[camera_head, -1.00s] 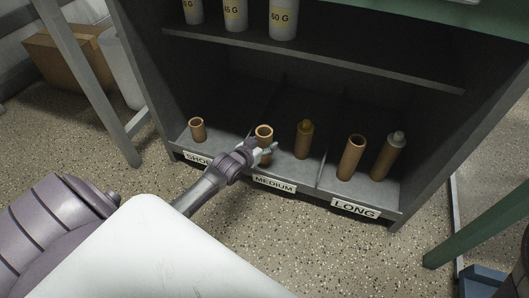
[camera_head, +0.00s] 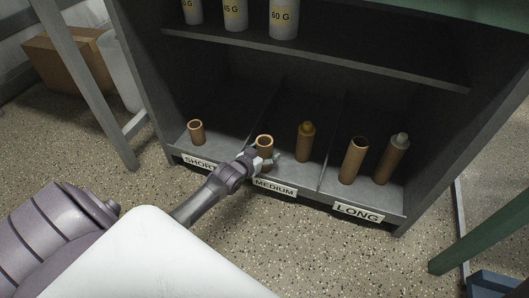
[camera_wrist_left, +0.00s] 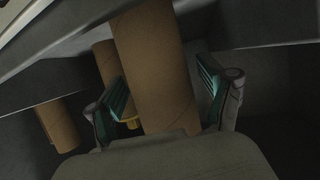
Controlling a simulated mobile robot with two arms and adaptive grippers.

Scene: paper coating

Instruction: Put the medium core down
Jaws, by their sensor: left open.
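The medium core (camera_head: 264,144) is a brown cardboard tube standing upright in the compartment labelled MEDIUM, on the bottom shelf. In the left wrist view the core (camera_wrist_left: 155,65) stands between the two fingers, with a gap visible on the left side. My left gripper (camera_head: 264,162) is open around the core's lower part, at the front of the compartment. The core's base is partly hidden by the gripper. My right gripper is not in view.
Another tube with a yellow top (camera_head: 306,142) stands right of the core. A short tube (camera_head: 196,132) is in the left compartment; two long tubes (camera_head: 352,162) (camera_head: 391,160) are in the right one. Low dividers separate compartments. A shelf (camera_head: 320,62) with white containers (camera_head: 284,18) is above.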

